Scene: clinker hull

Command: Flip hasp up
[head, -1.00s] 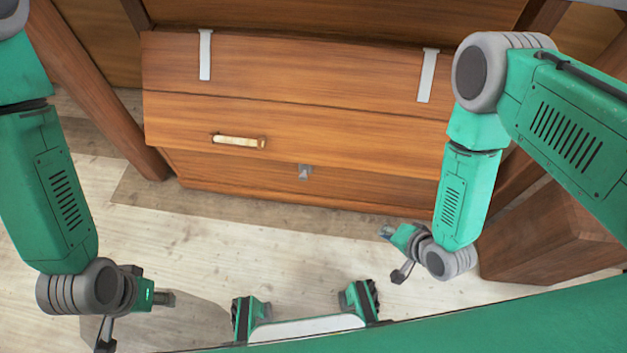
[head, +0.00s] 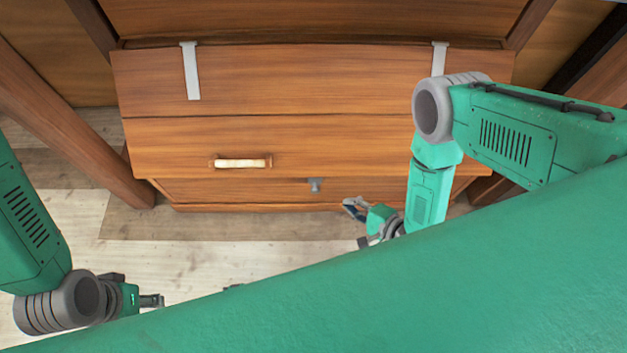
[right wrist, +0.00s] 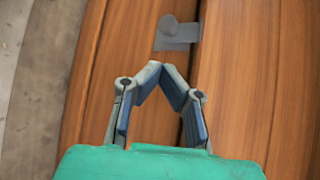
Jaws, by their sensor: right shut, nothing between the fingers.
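The hasp (head: 315,184) is a small grey metal piece on the front of the wooden chest (head: 370,145), at the seam below the lid's edge and right of the handle. In the right wrist view the hasp (right wrist: 178,34) shows as a flat plate with a round knob, just beyond my fingertips. My right gripper (head: 349,207) is to the right of the hasp and a little below it; in the right wrist view its fingertips (right wrist: 160,70) meet with nothing between them, apart from the hasp. My left gripper (head: 152,301) is low at the left, far from the chest; its finger opening is unclear.
A pale handle (head: 241,162) sits on the chest front, left of the hasp. Two light metal straps, one of them the left strap (head: 190,72), cross the lid's back edge. Wooden posts (head: 60,115) flank the chest. Bare plank floor (head: 190,260) lies in front.

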